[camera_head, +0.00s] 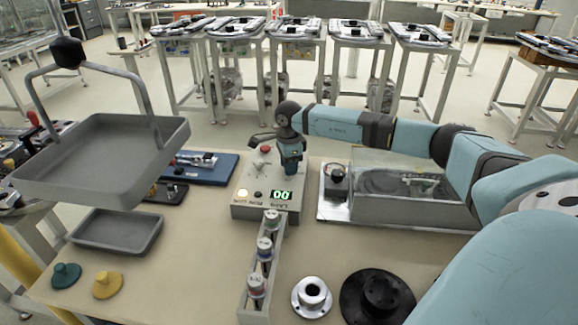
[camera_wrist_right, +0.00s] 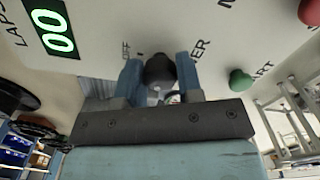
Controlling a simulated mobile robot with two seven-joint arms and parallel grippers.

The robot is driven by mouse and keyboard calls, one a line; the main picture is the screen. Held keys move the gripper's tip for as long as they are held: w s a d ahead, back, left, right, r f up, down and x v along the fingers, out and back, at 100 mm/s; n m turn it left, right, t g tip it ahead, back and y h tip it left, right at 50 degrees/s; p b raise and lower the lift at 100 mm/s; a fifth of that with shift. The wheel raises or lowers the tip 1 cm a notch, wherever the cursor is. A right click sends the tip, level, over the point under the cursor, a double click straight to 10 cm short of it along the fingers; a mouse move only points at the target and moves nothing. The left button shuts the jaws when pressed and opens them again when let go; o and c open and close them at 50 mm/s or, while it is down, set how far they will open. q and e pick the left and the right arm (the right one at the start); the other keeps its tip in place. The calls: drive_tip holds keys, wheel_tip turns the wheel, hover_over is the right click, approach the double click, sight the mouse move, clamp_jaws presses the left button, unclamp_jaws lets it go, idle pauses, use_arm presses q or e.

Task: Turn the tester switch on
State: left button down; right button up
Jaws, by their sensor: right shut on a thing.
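The tester is a light grey box (camera_head: 240,208) near the middle of the table, with a green lit display (camera_head: 282,195) reading 00. My right gripper (camera_head: 289,172) points down over the box's right part and hides the switch in the head view. In the right wrist view, the fingers of my right gripper (camera_wrist_right: 160,78) are shut on a dark round switch knob (camera_wrist_right: 160,71) on the panel, one finger on each side. Printed letters beside it are partly covered, so I cannot tell its setting. My left gripper is not in view.
A red button (camera_wrist_right: 311,11) and a green button (camera_wrist_right: 240,80) sit beside the knob. A rack of small cylinders (camera_head: 257,292) stands in front of the box. A clear-walled case (camera_head: 400,207) is at right, a grey tray with a handle (camera_head: 60,185) at left.

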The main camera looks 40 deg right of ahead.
drive_tip(key=shift+n, duration=0.4)
drive_tip(key=o, duration=0.9)
wheel_tip(320, 180, up, 14)
drive_tip(key=shift+f, duration=0.1)
drive_tip(key=shift+a, duration=0.1)
idle(0.6)
